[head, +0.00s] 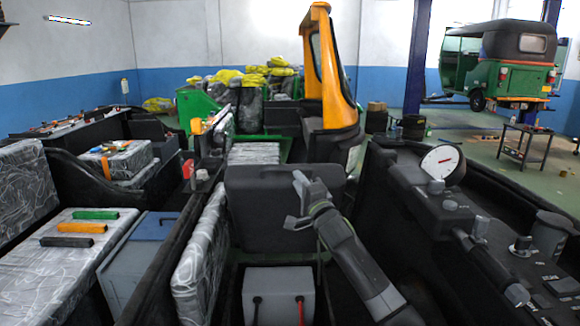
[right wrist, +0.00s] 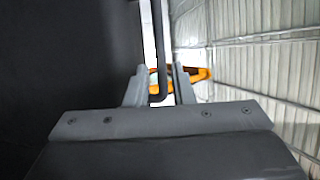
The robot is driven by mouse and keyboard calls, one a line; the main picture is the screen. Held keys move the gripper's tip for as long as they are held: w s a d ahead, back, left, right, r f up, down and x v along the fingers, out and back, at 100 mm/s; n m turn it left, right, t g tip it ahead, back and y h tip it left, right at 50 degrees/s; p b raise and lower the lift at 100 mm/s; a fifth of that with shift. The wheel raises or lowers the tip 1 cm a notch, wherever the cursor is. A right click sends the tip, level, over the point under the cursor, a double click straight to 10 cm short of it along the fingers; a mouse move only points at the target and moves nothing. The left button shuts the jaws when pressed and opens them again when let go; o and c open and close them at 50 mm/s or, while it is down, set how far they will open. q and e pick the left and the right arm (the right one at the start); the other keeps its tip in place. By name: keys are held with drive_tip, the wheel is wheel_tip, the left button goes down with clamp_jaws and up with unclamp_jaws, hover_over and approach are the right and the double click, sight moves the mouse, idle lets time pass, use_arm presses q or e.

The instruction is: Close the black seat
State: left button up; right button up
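The black seat (head: 270,187) stands tipped up in the middle of the head view, with its broad face toward me. Below it, the open compartment shows a grey box (head: 279,290). My right gripper (head: 295,203) is in front of the seat's right part, its fingers spread apart. In the right wrist view, the gripper (right wrist: 160,88) has a gap between its fingers, and a thin dark bar shows in that gap; I cannot tell whether it touches. A dark surface, likely the seat (right wrist: 65,60), fills the left side there. My left gripper is not in view.
A black console with a gauge (head: 440,162) and levers stands close on the right. A silver-wrapped cushion (head: 202,255) borders the compartment on the left. A blue-topped box (head: 150,228) lies farther left. A yellow-orange post (head: 328,80) rises behind the seat.

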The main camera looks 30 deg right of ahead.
sight(290, 170)
drive_tip(key=shift+p+x, duration=0.6)
drive_tip(key=shift+x, duration=2.65)
drive_tip(key=shift+c, duration=0.2)
clamp_jaws()
